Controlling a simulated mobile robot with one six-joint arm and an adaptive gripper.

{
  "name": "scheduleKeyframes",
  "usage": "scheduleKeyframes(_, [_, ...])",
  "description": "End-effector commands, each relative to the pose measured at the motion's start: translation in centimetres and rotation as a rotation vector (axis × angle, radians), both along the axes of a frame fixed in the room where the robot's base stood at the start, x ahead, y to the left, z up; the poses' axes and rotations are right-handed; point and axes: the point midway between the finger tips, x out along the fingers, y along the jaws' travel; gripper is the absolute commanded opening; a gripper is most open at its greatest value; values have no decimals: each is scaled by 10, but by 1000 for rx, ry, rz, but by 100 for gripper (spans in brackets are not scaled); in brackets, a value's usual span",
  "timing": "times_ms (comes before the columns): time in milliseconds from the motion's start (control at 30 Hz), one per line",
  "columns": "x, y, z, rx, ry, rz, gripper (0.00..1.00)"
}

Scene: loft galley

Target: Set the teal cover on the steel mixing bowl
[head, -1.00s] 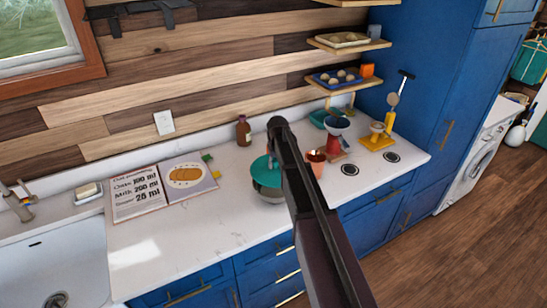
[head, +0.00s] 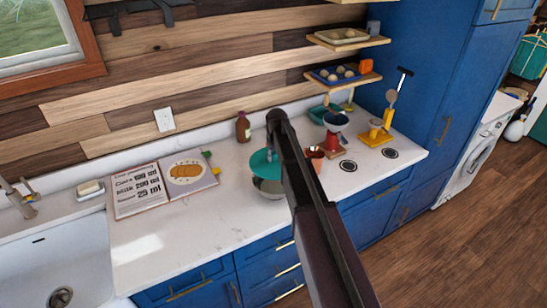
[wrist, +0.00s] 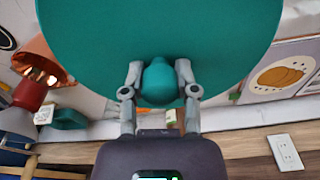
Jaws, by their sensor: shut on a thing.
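The teal cover (head: 263,164) is a round disc above the steel mixing bowl (head: 269,188) on the white counter. The bowl's lower side shows beneath the cover; its rim is mostly hidden. I cannot tell whether the cover touches it. In the wrist view the cover (wrist: 90,45) fills the top middle and hides the bowl. My gripper (wrist: 160,82) is shut on the cover's round teal knob, one finger on each side. In the head view my dark arm hides the fingers and the cover's right side.
An open recipe book (head: 138,190) lies left of the bowl, and a brown bottle (head: 243,128) stands behind. A copper cup (head: 316,158), a red device (head: 332,138) and a yellow stand (head: 376,136) are to the right. The sink (head: 55,255) is at far left. The front counter is clear.

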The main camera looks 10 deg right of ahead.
Motion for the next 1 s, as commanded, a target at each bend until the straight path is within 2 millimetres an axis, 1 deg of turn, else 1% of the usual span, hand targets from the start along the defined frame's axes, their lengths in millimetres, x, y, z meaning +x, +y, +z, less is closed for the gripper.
scheduleKeyframes(33, [0, 0, -5, 0, 0, 0, 0])
scheduleKeyframes(500, [0, 1, -33, 0, 0, 1, 0])
scheduleKeyframes(700, [0, 1, -39, 0, 0, 1, 0])
scheduleKeyframes(1000, [0, 2, -39, 0, 0, 2, 0])
